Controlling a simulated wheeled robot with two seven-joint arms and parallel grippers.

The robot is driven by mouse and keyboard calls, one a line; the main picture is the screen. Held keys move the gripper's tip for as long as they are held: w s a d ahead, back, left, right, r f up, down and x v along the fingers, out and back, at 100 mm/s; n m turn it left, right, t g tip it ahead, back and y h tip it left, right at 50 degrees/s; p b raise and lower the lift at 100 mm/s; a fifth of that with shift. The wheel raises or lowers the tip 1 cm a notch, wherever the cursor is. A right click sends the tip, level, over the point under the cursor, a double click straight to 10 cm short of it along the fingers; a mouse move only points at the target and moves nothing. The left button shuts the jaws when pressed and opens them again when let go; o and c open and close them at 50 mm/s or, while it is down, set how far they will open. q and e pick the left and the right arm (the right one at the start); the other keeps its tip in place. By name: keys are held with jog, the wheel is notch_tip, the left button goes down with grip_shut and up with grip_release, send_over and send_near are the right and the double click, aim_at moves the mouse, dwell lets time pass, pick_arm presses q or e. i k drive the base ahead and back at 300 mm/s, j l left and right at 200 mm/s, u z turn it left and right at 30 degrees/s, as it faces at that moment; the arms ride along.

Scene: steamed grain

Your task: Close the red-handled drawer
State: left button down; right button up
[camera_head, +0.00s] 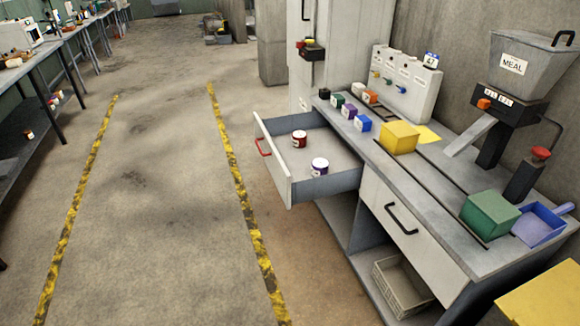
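The red-handled drawer (273,166) is pulled open from the grey workbench, sticking out to the left over the floor. Its red handle (262,146) is on the white front panel, which faces left. Inside the drawer stand a red can with a white label (299,139) and a purple can with a white label (319,167). Neither of my grippers shows in this view.
The workbench (440,215) carries small coloured boxes, a yellow box (398,137), a green box (490,214), a blue scoop (540,224) and a meal hopper (518,70). A black-handled drawer (405,235) is shut. The floor left of the open drawer is clear.

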aim_at(290, 168)
jog(key=i+j+z, duration=0.2)
jog(key=i+z, duration=0.15)
jog(key=i+j+z, duration=0.4)
jog(key=k+l, duration=0.05)
jog(key=l, duration=0.05)
